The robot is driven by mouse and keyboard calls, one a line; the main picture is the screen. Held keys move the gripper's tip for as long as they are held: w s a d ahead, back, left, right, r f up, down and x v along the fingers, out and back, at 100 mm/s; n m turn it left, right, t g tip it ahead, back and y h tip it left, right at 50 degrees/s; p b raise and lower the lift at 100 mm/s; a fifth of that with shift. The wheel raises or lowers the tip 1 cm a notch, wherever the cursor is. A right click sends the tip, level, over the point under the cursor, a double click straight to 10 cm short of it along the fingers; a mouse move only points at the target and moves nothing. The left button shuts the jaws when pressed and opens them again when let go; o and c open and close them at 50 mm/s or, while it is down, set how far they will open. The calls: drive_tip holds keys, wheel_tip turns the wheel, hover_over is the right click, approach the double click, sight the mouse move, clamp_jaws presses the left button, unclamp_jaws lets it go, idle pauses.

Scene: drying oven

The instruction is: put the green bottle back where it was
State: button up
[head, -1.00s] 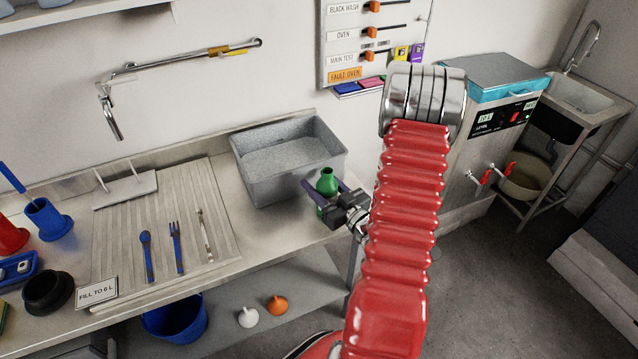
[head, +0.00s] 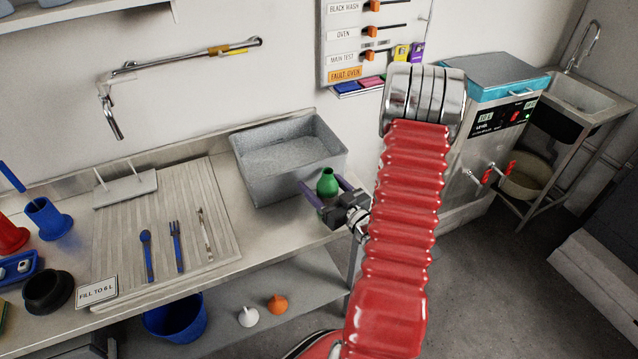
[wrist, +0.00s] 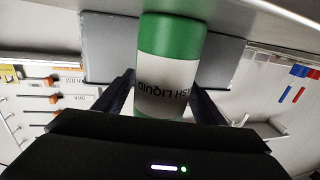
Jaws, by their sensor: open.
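The green bottle (head: 327,184) is at the right end of the steel counter (head: 265,235), in front of the grey basin. My gripper (head: 321,183) is open, with its dark jaws on either side of the bottle. In the wrist view, the bottle (wrist: 168,75) appears upside down between the jaws, with a green end and a white label bearing partly readable "LIQUID" lettering. The jaws look very close to its sides; I cannot tell whether they touch it. In the head view, the bottle's lower part is hidden behind my gripper.
The grey basin (head: 285,190) stands right behind the bottle. A ribbed drainboard (head: 200,250) with several utensils lies to the left. A lower shelf (head: 300,285) holds a white and an orange item. A steel water-bath unit (head: 480,150) stands to the right, beyond open floor.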

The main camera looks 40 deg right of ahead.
sight(334, 196)
drive_tip(key=shift+s+r, duration=0.1)
drive_tip(key=shift+s+a, duration=0.2)
drive_tip(key=shift+s, duration=1.75)
drive_tip(key=shift+s+a, duration=0.15)
drive_tip(key=shift+s, duration=1.85)
drive_tip(key=shift+s+a, duration=0.2)
drive_tip(key=shift+s, duration=1.75)
